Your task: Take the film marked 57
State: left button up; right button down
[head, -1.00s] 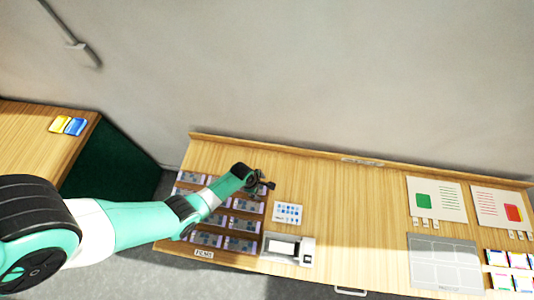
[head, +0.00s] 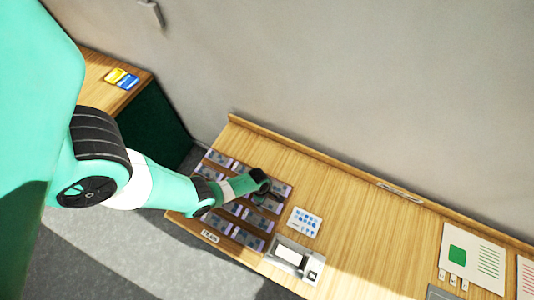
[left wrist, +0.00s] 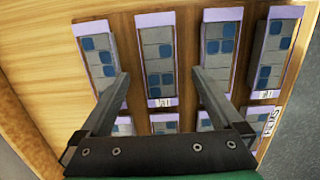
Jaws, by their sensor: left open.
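Several films lie in rows on the rack (head: 238,209) at the left end of the wooden table, pale-edged strips with grey and blue squares. My left gripper (head: 263,192) is above the right-hand side of the rack. In the left wrist view, its two fingers (left wrist: 159,73) are spread and empty. A middle film (left wrist: 159,55) shows between them, with other films to both sides. Small white labels sit at some film ends, but their numbers are too small to read, so I cannot tell which film is marked 57. My right gripper is not in view.
A sign reading FILMS (head: 210,236) is on the table's front edge. A card with blue marks (head: 304,222) and a grey-white device (head: 293,258) stand right of the rack. Bare wood (head: 350,210) lies further right. Yellow and blue packs (head: 122,78) lie on another table.

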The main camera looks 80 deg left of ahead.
aim_at(267, 203)
pick_arm(q)
notch_tip(267, 203, down, 2)
jog(key=shift+w+f+b, duration=0.15)
jog(key=shift+f+b, duration=0.1)
jog(key=shift+b, duration=0.05)
jog(key=c, duration=1.4)
jog(key=shift+r, duration=0.1)
jog(key=shift+r, duration=0.1)
